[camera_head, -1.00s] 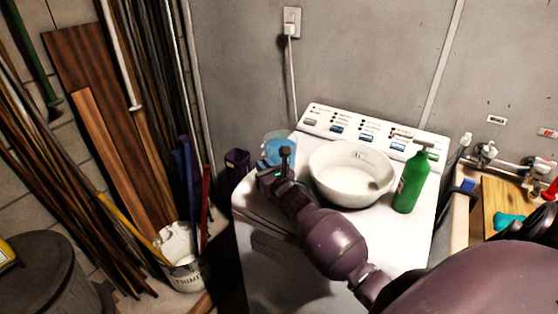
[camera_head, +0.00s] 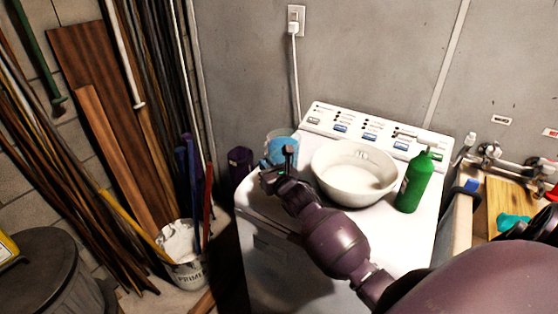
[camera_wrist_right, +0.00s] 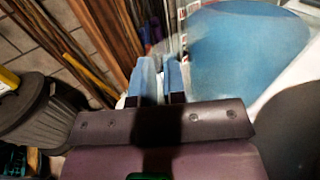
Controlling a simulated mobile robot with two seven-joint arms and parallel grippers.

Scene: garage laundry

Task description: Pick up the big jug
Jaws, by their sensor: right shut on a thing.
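The big jug (camera_head: 281,148) is a see-through container with blue contents, upright at the back left corner of the white washing machine (camera_head: 270,262). In the right wrist view the jug (camera_wrist_right: 245,45) fills the upper right as a large blue shape, with red marks by its left side. My right gripper (camera_head: 279,168) is at the jug's near side. In the wrist view its fingers (camera_wrist_right: 161,75) are close together at the jug's left edge, shut on it. The exact part gripped is unclear. My left gripper is not in view.
A white bowl (camera_head: 353,190) and a green bottle (camera_head: 415,182) stand on the machine to the right of the jug. A dark purple container (camera_head: 239,162) is to its left. A white primer bucket (camera_head: 188,272) and leaning planks (camera_head: 105,130) are further left.

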